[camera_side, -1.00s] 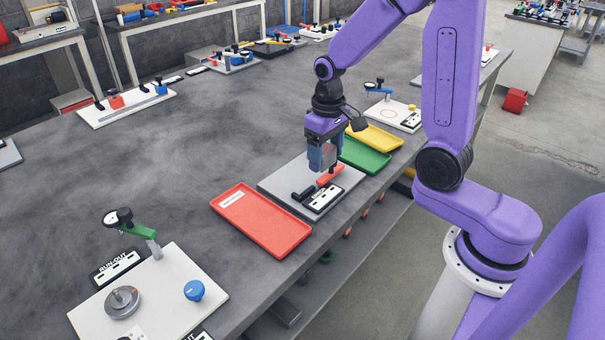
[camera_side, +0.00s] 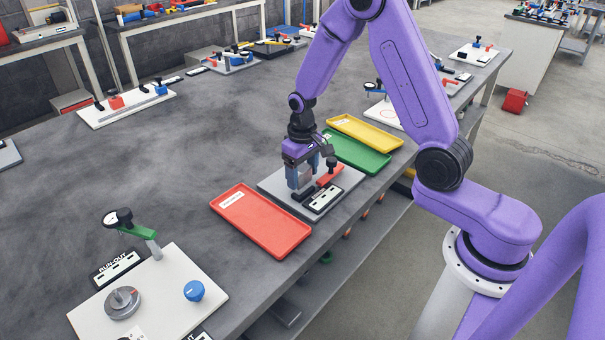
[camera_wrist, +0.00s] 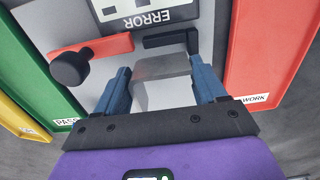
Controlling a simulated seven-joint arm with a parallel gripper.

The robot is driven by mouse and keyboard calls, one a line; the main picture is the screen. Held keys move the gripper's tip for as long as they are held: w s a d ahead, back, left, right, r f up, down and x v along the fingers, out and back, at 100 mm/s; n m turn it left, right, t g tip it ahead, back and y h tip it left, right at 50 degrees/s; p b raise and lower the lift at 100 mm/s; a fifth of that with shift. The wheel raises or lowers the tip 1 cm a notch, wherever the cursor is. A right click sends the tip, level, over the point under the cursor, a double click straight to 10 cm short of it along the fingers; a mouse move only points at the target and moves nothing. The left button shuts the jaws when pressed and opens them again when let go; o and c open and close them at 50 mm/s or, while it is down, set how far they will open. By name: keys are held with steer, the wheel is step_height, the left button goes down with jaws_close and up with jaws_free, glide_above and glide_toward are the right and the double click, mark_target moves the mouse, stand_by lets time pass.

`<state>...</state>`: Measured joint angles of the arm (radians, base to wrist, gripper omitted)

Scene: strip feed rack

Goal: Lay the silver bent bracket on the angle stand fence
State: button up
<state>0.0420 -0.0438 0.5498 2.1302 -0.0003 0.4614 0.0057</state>
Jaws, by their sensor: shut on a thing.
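The silver bent bracket (camera_wrist: 162,65) shows in the wrist view between my gripper's two blue fingers, as a pale bent sheet with a lighter and a darker face. My gripper (camera_wrist: 160,74) is shut on it, low over the grey plate of the angle stand (camera_wrist: 215,15). A black angled fence (camera_wrist: 170,41) lies just beyond the bracket; I cannot tell whether they touch. In the side view my gripper (camera_side: 300,182) is over the left part of the plate (camera_side: 270,184), and the bracket is hard to make out there.
A red bar (camera_wrist: 110,45) with a black knob (camera_wrist: 70,68) stands beside the fence. The red tray (camera_side: 262,222) is left of the plate; green (camera_side: 360,155) and yellow (camera_side: 365,133) trays are behind it. A run-out fixture (camera_side: 150,290) stands at front left.

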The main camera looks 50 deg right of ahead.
steer(key=shift+f, duration=0.35)
steer(key=shift+f, duration=0.4)
steer(key=shift+s+f, duration=0.15)
steer(key=shift+f, duration=0.1)
